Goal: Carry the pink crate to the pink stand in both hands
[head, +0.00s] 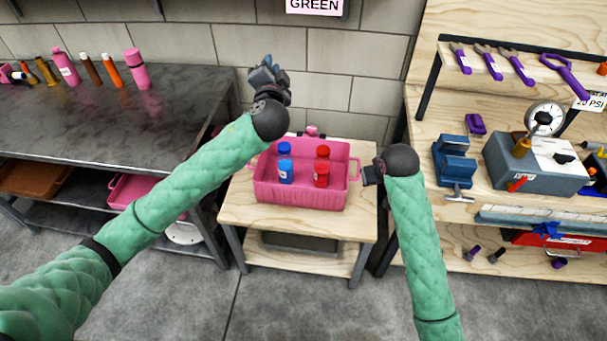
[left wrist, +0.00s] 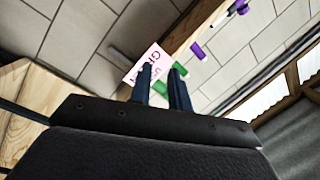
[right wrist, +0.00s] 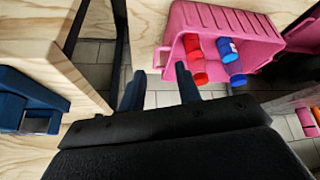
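The pink crate (head: 300,195) stands upright on a small wooden table against the wall. A blue bottle (head: 285,165) and a red bottle (head: 321,168) stand in it. My left gripper (head: 265,68) is raised above and behind the crate, near the wall, apart from it. Its fingers (left wrist: 162,72) have a narrow empty gap between them. My right gripper (head: 370,174) is beside the crate's right end. In the right wrist view its fingers (right wrist: 160,90) are apart, with the crate's pink handle (right wrist: 162,57) just beyond the gap. I cannot make out a pink stand.
A dark bench (head: 90,110) at left carries several bottles and flasks, with trays on its lower shelf. A wooden workbench (head: 425,110) at right holds a blue vise (head: 453,160), a gauge device and purple-handled tools. The small table (head: 240,212) has bare wood around the crate.

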